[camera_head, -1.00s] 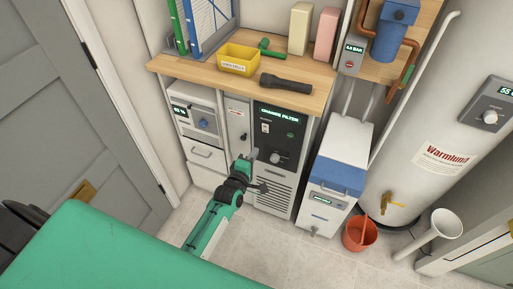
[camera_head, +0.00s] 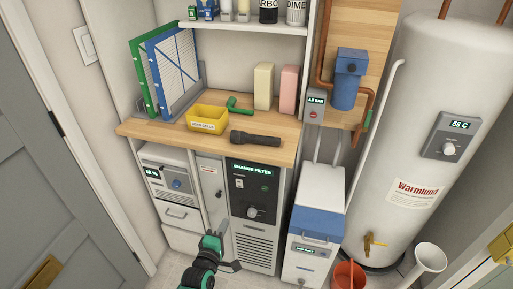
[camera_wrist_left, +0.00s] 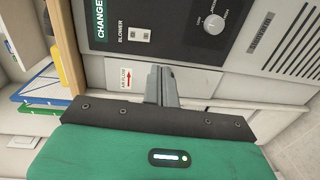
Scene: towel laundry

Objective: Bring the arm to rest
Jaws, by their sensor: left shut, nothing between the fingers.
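My left gripper (camera_head: 222,230) is low in the head view, in front of the cabinets under the wooden counter. Its fingers are together and hold nothing. In the wrist view the grey closed fingers (camera_wrist_left: 162,86) point at the front of the dark filter unit (camera_wrist_left: 150,30), with an air-flow label beside them. The filter unit also shows in the head view (camera_head: 251,190), reading "CHANGE FILTER". I cannot tell the exact gap between the fingers and the cabinet front. My right gripper is not in view.
The counter (camera_head: 165,133) holds a yellow bin (camera_head: 207,119), a black flashlight (camera_head: 255,138), a green tool and framed filters. A white and blue unit (camera_head: 315,225), an orange bucket (camera_head: 348,275) and a water heater (camera_head: 430,130) stand right. A grey door (camera_head: 50,170) is left.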

